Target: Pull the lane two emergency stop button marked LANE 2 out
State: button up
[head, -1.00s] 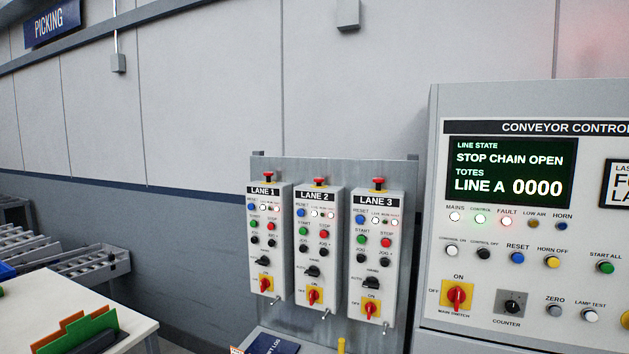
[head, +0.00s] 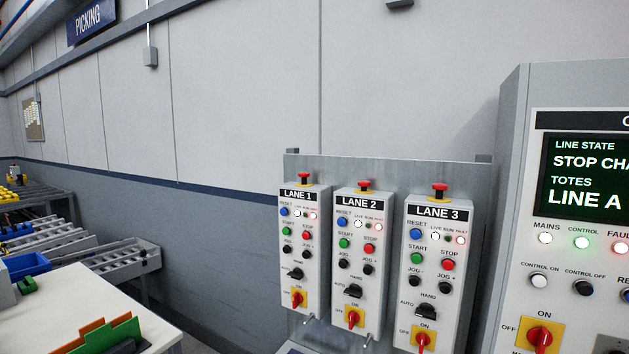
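Three grey lane boxes hang side by side on a metal back plate in the head view. The middle one is the LANE 2 box (head: 357,262), with its name on a black label. The lane two emergency stop button (head: 362,180) is a red mushroom head on a yellow base on top of that box. Similar red buttons stand on top of the LANE 1 box (head: 300,250) and the LANE 3 box (head: 432,275). My gripper is not in view.
A large control cabinet (head: 515,180) stands close on the right; its screen reads partly "STOP CHA". A pale table (head: 80,312) with green and orange dividers is at lower left. Roller conveyors (head: 110,262) lie behind it. The wall above the boxes is bare.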

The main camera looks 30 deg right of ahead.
aim_at(364, 183)
jog(key=u, duration=0.05)
jog(key=i, duration=0.95)
jog(key=z, duration=0.3)
